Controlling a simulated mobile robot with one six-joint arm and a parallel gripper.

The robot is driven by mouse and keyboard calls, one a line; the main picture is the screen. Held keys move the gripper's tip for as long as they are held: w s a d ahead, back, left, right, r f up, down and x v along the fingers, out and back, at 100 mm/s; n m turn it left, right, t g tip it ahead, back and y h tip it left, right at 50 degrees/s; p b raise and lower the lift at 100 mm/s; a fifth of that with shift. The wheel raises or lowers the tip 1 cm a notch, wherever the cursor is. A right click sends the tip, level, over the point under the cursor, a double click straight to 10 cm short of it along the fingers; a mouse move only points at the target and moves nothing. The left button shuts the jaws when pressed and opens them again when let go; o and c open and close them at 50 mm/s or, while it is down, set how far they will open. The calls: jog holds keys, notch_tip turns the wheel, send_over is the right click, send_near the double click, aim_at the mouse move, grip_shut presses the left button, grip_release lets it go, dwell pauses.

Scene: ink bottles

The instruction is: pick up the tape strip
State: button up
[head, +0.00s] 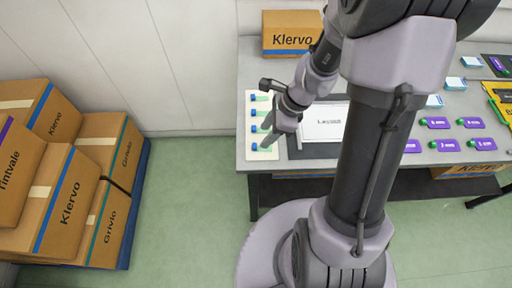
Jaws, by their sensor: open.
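A pale cream card (251,100) lies at the left edge of the grey table. Several small strips with blue and green parts lie on it in a column. My gripper (267,144) is over the lower right part of the card, pointing down and left at the lowest strip. It is open, and I see nothing held in it. The lowest strip is partly hidden by the fingers. I cannot tell whether they touch it.
The grey table (243,160) holds a white labelled sheet (325,122), several purple tags (436,123) and a Klervo box (290,33) at the back. Stacked cartons (58,200) stand on the floor at left. My arm hides the table's middle. Green floor between is clear.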

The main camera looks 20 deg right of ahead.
aim_at(254, 146)
jog(key=b+x, duration=0.2)
jog(key=x, duration=0.1)
jog(key=a+b+x, duration=0.1)
jog(key=x, duration=0.1)
jog(key=shift+s+r, duration=0.15)
jog(key=shift+s, duration=0.15)
jog(key=shift+w+a+f, duration=0.1)
jog(key=shift+w+f, duration=0.05)
jog(key=shift+f, duration=0.15)
jog(key=shift+r, duration=0.1)
jog(key=c, duration=0.9)
jog(key=shift+r, duration=0.1)
jog(key=shift+c, duration=0.2)
